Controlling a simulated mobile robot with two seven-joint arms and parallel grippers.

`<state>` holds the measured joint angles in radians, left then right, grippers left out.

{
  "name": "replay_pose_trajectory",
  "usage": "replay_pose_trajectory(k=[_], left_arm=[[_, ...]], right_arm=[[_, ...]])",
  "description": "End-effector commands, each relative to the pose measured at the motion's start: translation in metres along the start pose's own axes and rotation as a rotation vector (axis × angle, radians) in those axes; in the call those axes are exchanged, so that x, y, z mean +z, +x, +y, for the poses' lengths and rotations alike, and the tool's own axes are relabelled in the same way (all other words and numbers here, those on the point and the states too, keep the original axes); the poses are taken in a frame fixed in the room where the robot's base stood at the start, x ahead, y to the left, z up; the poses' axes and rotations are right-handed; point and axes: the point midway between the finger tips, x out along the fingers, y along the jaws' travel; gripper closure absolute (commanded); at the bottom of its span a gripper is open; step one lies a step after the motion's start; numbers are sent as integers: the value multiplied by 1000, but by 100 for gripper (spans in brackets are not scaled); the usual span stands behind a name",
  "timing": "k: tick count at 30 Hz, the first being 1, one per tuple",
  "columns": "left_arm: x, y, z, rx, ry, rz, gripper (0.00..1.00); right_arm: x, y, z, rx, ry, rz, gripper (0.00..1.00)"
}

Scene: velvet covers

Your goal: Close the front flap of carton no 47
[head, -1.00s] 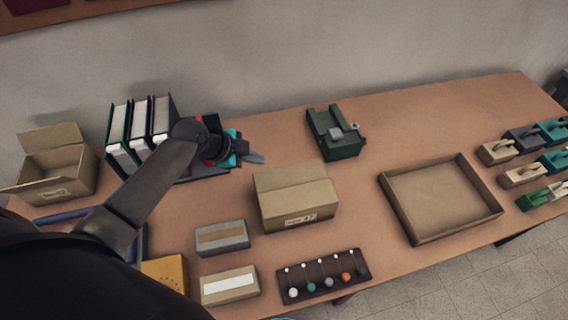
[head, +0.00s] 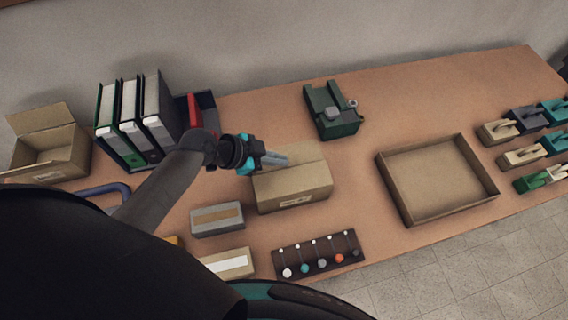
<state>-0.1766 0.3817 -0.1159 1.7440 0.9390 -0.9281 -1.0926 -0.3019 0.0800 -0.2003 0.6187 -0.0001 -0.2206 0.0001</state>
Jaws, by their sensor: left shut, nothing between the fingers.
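Carton no 47 (head: 294,190) is a brown cardboard box in the middle of the table, with a small white label low on its front side. Its top looks covered by flaps, with a crease running across it. I cannot tell whether the front flap lies fully flat. My left gripper (head: 280,159), black with teal parts and grey fingers, is shut and empty. Its fingers are over the rear left part of the carton's top and hide some of it. I cannot tell whether they touch it. My right gripper is not in view.
An open carton (head: 50,155) and several binders (head: 130,125) stand at the left. A green device (head: 333,112) is behind the carton, a shallow tray (head: 437,180) to its right. Two small boxes (head: 217,219) and a dark pegged board (head: 318,254) lie in front.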

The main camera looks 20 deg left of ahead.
Motion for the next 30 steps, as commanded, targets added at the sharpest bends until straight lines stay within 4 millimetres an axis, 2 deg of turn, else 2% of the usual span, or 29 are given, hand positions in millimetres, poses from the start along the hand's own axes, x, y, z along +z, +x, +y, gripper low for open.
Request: replay_pose_trajectory(k=[4,12,30], left_arm=[[-1,26,0,1,-2,2,100],[22,46,0,1,-1,-1,100],[30,53,-1,2,-1,0,100]], right_arm=[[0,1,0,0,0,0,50],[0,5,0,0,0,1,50],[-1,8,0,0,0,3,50]])
